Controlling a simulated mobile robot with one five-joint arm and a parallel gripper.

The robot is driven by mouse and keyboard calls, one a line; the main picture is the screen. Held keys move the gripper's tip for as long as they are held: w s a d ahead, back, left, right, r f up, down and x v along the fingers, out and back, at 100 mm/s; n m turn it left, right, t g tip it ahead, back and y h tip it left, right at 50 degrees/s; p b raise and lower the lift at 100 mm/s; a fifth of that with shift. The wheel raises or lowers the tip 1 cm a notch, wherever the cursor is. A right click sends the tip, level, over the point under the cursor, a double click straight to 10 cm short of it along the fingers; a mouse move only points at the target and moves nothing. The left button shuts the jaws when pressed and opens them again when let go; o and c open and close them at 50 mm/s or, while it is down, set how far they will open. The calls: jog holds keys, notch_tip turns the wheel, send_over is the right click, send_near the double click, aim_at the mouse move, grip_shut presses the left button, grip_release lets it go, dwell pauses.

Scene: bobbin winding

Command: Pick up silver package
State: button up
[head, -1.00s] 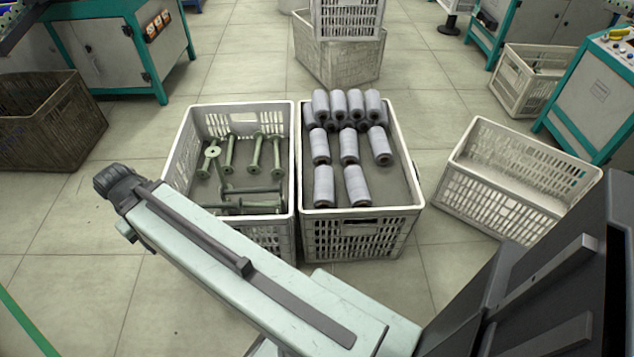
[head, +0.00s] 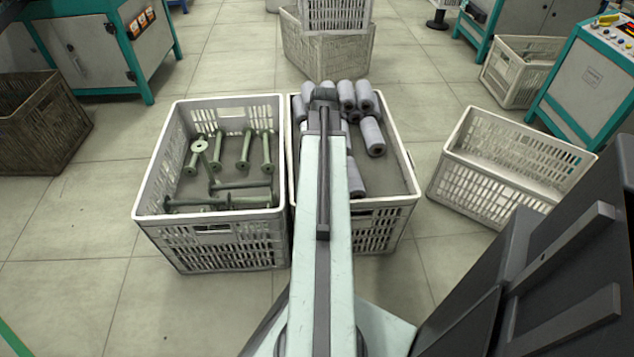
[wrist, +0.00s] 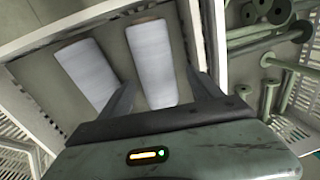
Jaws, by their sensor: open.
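Silver packages, grey-white wound cylinders, lie in the right-hand white crate (head: 398,205). One silver package (head: 373,138) shows right of my arm, and another (head: 355,178) lies partly behind it. In the wrist view one silver package (wrist: 153,62) lies ahead of and partly between the fingers of my gripper (wrist: 161,78). A second silver package (wrist: 87,74) lies to its left, outside the fingers. My gripper is open and empty, above the crate. In the head view my arm hides the fingers and several packages.
The left white crate (head: 150,190) holds several green empty bobbins (head: 243,150); they also show at the right of the wrist view. The crate wall (wrist: 212,45) runs close beside the right finger. Another white crate (head: 478,185) stands to the right. Floor is clear at front left.

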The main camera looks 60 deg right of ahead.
jog(key=shift+s+d+f, duration=0.1)
jog(key=shift+s+d, duration=0.2)
jog(key=shift+s, duration=0.1)
jog(key=f+b, duration=0.8)
jog(key=shift+w+a, duration=0.35)
jog(key=shift+a, duration=0.05)
jog(key=shift+r, duration=0.2)
jog(key=c, duration=1.4)
notch_tip(320, 180, up, 10)
jog(key=p, duration=1)
jog(key=shift+r+p, duration=0.15)
jog(key=shift+p, duration=0.15)
